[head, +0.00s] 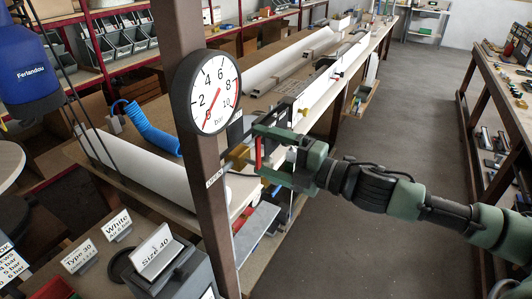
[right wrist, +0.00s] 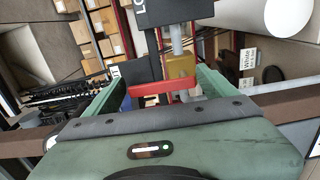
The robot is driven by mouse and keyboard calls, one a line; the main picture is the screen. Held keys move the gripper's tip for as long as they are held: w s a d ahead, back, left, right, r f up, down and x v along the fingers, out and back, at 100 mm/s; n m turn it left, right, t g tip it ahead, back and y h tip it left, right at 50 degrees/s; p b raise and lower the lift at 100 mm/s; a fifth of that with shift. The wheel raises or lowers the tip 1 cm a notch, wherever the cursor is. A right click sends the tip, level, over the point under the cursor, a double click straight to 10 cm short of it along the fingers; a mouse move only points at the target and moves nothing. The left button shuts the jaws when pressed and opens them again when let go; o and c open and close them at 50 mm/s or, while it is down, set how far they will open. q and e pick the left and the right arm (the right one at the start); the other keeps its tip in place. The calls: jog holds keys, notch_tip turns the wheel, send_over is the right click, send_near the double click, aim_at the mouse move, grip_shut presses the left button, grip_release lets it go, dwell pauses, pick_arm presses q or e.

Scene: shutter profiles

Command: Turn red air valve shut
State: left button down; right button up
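The red valve handle (head: 257,152) sits on a brass valve body (head: 237,157) beside a brown post (head: 205,190). The handle looks upright in the head view. My right gripper (head: 268,153) is open, with one finger above and one below the handle. In the right wrist view the red handle (right wrist: 163,88) lies crosswise between the two spread green fingers, with the brass body (right wrist: 181,65) behind it. I cannot tell whether the fingers touch the handle ends. My left gripper is not in view.
A round pressure gauge (head: 213,92) is mounted on the post above the valve. A small label (head: 213,179) is on the post. A long workbench (head: 310,65) with white profiles runs behind. The floor at right is clear.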

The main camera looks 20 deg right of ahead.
jog(key=shift+o, duration=0.4)
jog(key=shift+f, duration=0.1)
jog(key=b+v, duration=0.2)
jog(key=v, duration=0.5)
jog(key=shift+s+d, duration=0.25)
jog(key=shift+s, duration=0.05)
dwell(0.3)
dwell(0.5)
